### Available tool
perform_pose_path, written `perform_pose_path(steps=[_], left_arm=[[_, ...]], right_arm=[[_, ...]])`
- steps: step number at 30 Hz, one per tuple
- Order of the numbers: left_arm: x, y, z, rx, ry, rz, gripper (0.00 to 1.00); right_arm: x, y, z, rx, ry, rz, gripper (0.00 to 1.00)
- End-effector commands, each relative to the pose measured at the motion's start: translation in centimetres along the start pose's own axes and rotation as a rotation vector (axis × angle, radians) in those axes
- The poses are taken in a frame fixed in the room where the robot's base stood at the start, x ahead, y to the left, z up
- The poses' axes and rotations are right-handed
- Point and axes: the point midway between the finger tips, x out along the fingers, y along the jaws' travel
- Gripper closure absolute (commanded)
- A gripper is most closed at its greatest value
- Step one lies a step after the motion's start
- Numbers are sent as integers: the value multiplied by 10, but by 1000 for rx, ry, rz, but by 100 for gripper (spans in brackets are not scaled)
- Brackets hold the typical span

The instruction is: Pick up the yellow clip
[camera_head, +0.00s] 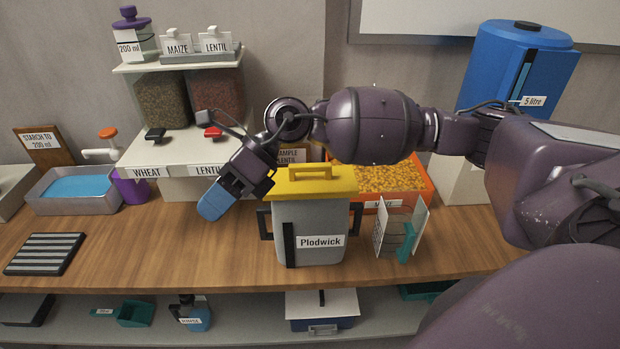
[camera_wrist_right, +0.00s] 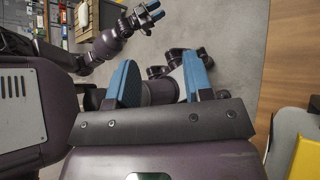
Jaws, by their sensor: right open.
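I cannot make out a yellow clip in either view. The clear yellow item is the lid (camera_head: 315,181) with a handle on the grey Plodwick bin (camera_head: 310,230), mid-counter. Part of a yellow item also shows at the right wrist view's edge (camera_wrist_right: 308,158). My right gripper (camera_head: 214,203) reaches left across the counter and is above it, left of the bin, pointing down-left. Its blue fingers stand apart with nothing between them in the right wrist view (camera_wrist_right: 158,84). My left gripper (camera_wrist_right: 149,13) shows small at the top of the right wrist view; its opening is unclear.
A grain dispenser (camera_head: 190,100) stands behind my right gripper. A blue-filled tray (camera_head: 75,187) and striped mat (camera_head: 45,253) are left. A clear-sided holder (camera_head: 401,232) and orange grain tray (camera_head: 425,183) are right of the bin.

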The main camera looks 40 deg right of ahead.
Motion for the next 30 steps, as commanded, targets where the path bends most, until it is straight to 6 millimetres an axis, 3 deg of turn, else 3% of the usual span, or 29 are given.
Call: perform_pose_path(steps=[7,12,15,20,30], left_arm=[[0,0,0,0,-1,0,57],[0,0,1,1,-2,0,57],[0,0,1,1,-2,0,57],[0,0,0,1,-1,0,57],[-1,0,-2,1,0,0,57]], right_arm=[[-93,-51,-18,-129,454,-345,53],[-163,-68,-22,-122,678,-540,53],[-190,-71,-22,-106,754,-608,53],[-204,-74,-27,-91,803,-647,53],[-182,-99,-55,-90,802,-646,53]])
